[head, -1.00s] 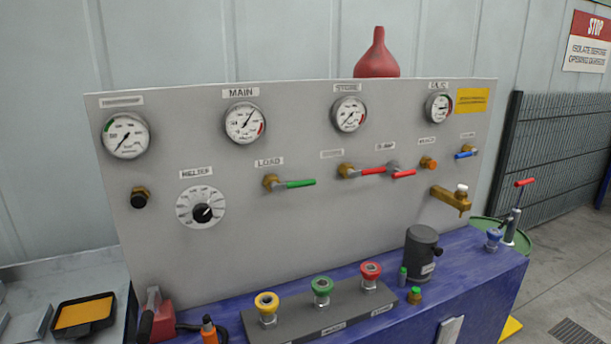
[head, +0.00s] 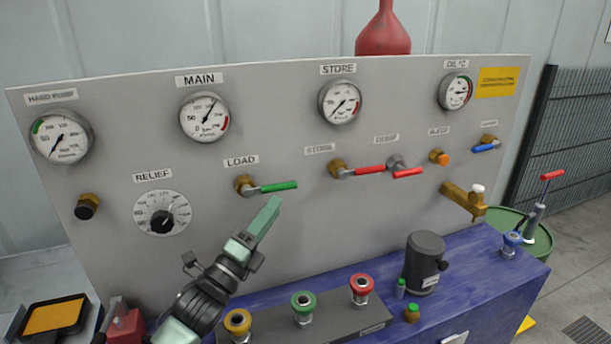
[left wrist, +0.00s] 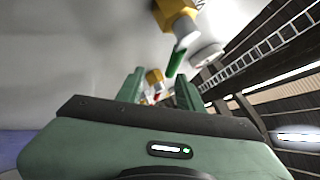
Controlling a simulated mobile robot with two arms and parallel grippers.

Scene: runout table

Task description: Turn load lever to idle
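The load lever (head: 279,187) has a green handle on a brass valve (head: 245,186) under the LOAD label. The handle points right, almost level. In the left wrist view the green handle (left wrist: 175,62) shows beyond the fingers, toward the upper right. My left gripper (head: 270,214) is just below the lever in the head view, fingers pointing up toward the panel. In the left wrist view its two fingers (left wrist: 160,90) stand apart with nothing between them, so it is open and not around the handle. My right gripper is not in view.
Two red-handled levers (head: 369,169) sit right of the load lever. The relief knob (head: 162,218) is at left, gauges (head: 205,117) above. Green (head: 303,302), red (head: 362,290) and yellow (head: 237,323) couplings and a dark cylinder (head: 424,262) stand on the blue bench.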

